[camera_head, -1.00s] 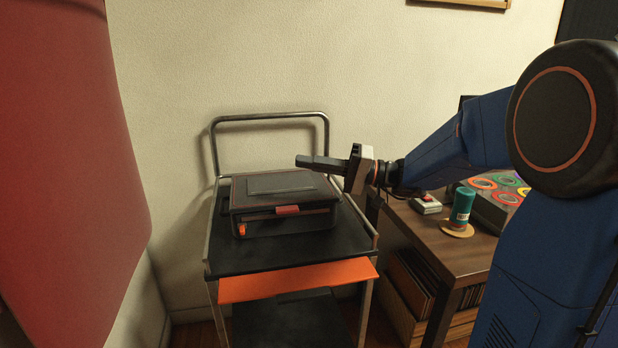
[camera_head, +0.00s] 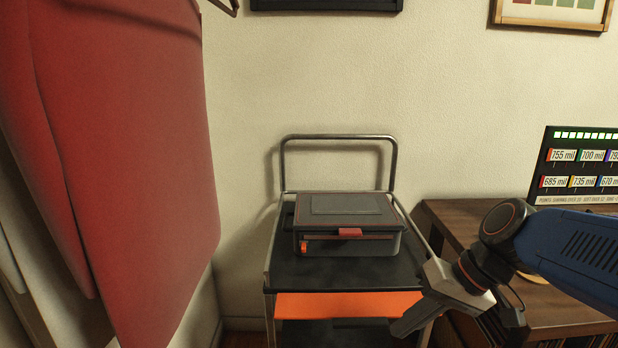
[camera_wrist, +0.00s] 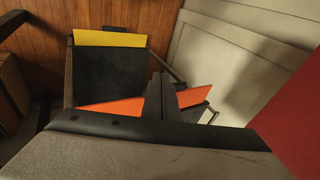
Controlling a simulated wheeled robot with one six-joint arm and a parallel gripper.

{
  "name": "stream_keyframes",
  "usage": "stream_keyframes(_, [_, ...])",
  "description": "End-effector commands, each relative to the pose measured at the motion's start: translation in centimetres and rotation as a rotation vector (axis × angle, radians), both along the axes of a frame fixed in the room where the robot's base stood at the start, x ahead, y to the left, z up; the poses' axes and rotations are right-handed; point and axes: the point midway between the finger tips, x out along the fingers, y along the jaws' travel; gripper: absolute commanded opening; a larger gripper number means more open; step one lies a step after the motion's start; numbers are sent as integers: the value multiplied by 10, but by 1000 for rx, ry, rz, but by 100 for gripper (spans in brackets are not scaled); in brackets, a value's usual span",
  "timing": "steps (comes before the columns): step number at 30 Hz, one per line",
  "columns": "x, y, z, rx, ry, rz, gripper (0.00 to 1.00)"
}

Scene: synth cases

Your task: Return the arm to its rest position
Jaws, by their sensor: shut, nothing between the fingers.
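My gripper (camera_head: 408,326) is low at the right front of the cart in the head view, its fingers pointing down and to the left. It is shut and empty. My arm comes in from the right edge of the picture. In the wrist view the closed fingers (camera_wrist: 161,97) show at the centre, in front of the cart's orange shelf edge (camera_wrist: 110,104). No rest mark for the arm shows.
A cart (camera_head: 270,262) with a metal handle carries a dark closed case (camera_head: 349,242) with a red latch. A wooden table (camera_head: 455,222) stands to its right, with a lit number board (camera_head: 580,165) above. A red hanging cloth (camera_head: 110,150) fills the left side.

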Motion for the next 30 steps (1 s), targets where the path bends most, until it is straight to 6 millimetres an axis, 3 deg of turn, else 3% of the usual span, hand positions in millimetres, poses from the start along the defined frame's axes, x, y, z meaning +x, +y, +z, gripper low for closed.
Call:
stream_keyframes(6, [-37,-53,-25,-280,-86,-69,0])
stream_keyframes(13, [-53,-98,-32,-474,-197,-131,0])
stream_keyframes(18, [-55,-110,-32,-523,-231,-150,0])
stream_keyframes(30, [-55,-111,-32,-526,-232,-151,0])
